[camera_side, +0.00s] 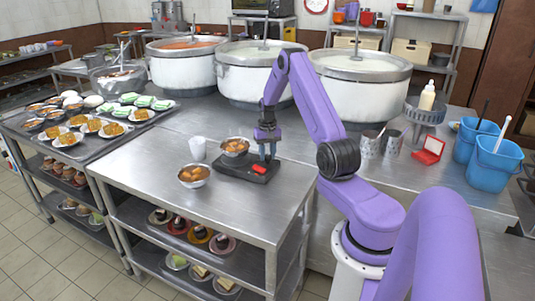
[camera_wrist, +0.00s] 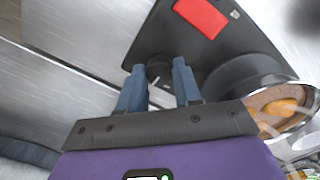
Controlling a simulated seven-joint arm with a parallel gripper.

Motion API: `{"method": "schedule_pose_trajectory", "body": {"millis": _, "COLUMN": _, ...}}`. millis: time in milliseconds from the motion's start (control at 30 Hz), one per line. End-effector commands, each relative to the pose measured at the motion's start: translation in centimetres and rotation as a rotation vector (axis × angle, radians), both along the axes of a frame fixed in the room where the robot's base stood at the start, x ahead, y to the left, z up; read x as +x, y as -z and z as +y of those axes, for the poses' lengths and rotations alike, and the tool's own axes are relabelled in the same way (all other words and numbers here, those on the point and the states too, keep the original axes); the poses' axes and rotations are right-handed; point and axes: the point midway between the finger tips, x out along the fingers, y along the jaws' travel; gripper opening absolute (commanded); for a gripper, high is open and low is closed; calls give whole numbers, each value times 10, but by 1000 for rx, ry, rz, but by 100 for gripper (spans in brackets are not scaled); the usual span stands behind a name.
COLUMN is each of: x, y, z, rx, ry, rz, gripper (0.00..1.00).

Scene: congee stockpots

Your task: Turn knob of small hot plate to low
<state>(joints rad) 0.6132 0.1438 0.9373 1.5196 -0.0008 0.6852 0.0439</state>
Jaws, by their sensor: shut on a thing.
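The small hot plate (camera_side: 232,168) is a flat black unit on the steel table. A red rectangular piece lies on its top at the right, and it also shows in the wrist view (camera_wrist: 201,14). My gripper (camera_side: 268,158) points down at the hot plate's back right part. In the wrist view my gripper (camera_wrist: 158,68) has its two blue fingers on either side of the small dark knob (camera_wrist: 157,70), shut on it. A pale line shows beside the knob. The knob's setting marks are not readable, and in the side view the fingers hide the knob.
A metal bowl of orange food (camera_side: 235,146) is at the hot plate's back edge. Another bowl (camera_side: 193,175) and a white cup (camera_side: 198,148) stand to the left. Large stockpots (camera_side: 358,95) stand behind. The table's front (camera_side: 225,215) is clear.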

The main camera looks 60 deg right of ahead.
Motion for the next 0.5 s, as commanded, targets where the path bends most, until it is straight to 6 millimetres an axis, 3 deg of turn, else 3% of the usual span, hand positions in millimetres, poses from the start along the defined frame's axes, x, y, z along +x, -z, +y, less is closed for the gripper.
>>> {"method": "schedule_pose_trajectory", "body": {"millis": 200, "x": 0, "y": -1, "z": 0, "rx": -1, "ry": 3, "rz": -2, "gripper": 3}}
{"method": "schedule_pose_trajectory", "body": {"millis": 233, "x": 0, "y": -1, "z": 0, "rx": -1, "ry": 3, "rz": -2, "gripper": 40}}
{"method": "schedule_pose_trajectory", "body": {"millis": 300, "x": 0, "y": -1, "z": 0, "rx": -1, "ry": 2, "rz": -2, "gripper": 59}}
{"method": "schedule_pose_trajectory", "body": {"millis": 500, "x": 0, "y": 0, "z": 0, "rx": 0, "ry": 1, "rz": -1, "gripper": 59}}
